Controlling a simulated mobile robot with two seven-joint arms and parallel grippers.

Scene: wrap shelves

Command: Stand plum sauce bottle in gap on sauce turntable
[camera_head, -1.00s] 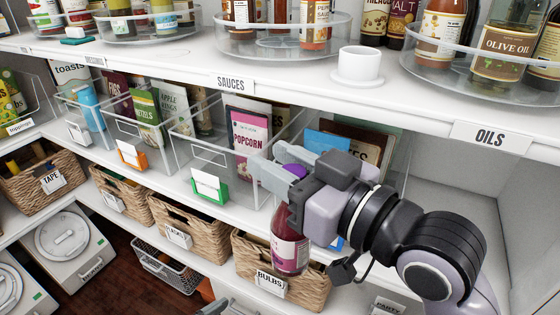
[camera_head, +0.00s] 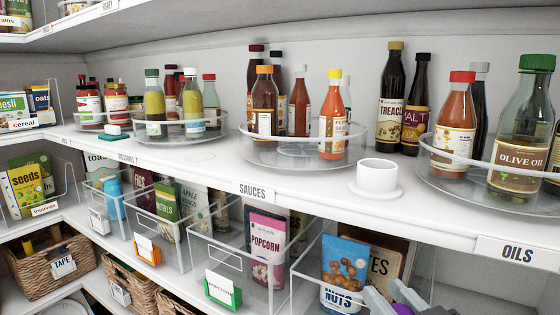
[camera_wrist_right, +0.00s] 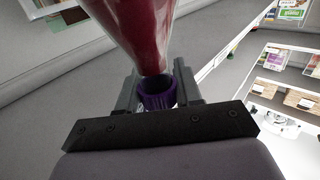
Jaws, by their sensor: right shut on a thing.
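The plum sauce bottle is dark red with a purple cap (camera_head: 404,309). In the head view only its cap region shows at the bottom edge, beside my right gripper (camera_head: 388,298). In the right wrist view the bottle (camera_wrist_right: 130,30) fills the top, and my right gripper (camera_wrist_right: 157,90) is shut around its purple-capped neck. The sauce turntable (camera_head: 278,157) stands on the upper shelf above the SAUCES label, left of and above the gripper. It carries an orange-capped bottle (camera_head: 264,110), a red sauce bottle (camera_head: 299,112), a yellow-capped bottle (camera_head: 333,118) and others behind. Its front middle is bare.
A white cup (camera_head: 376,177) stands on the shelf right of the turntable. The oils turntable (camera_head: 450,185) is farther right. Dark bottles (camera_head: 392,100) stand at the back between them. Below are clear bins with a popcorn box (camera_head: 267,235) and a nuts bag (camera_head: 343,270).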

